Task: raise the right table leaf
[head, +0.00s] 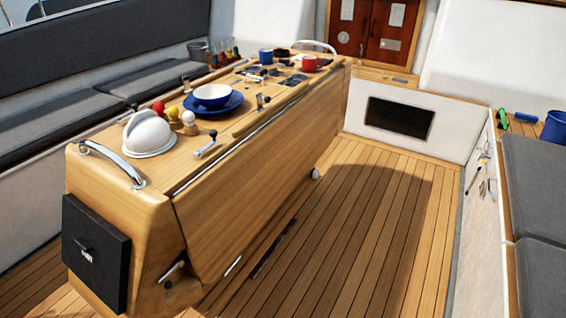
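The cockpit table (172,172) stands left of centre, running away from me toward the far bulkhead. Its right leaf (262,180) hangs down along the table's right side, slanting slightly outward at its lower edge. A dark seam runs along the leaf's top edge. A dark bracket with a metal part (174,270) shows at the near end, beside the leaf's lower corner. A pale round knob (315,173) shows near the leaf's far lower edge. Neither of my grippers is in view.
The tabletop holds a white domed compass (149,133), a blue plate (213,106) with a bowl, a blue mug (266,56), a red mug (309,64) and small hardware. Clear teak floor (365,230) lies right of the leaf. A grey-cushioned bench (535,185) borders it.

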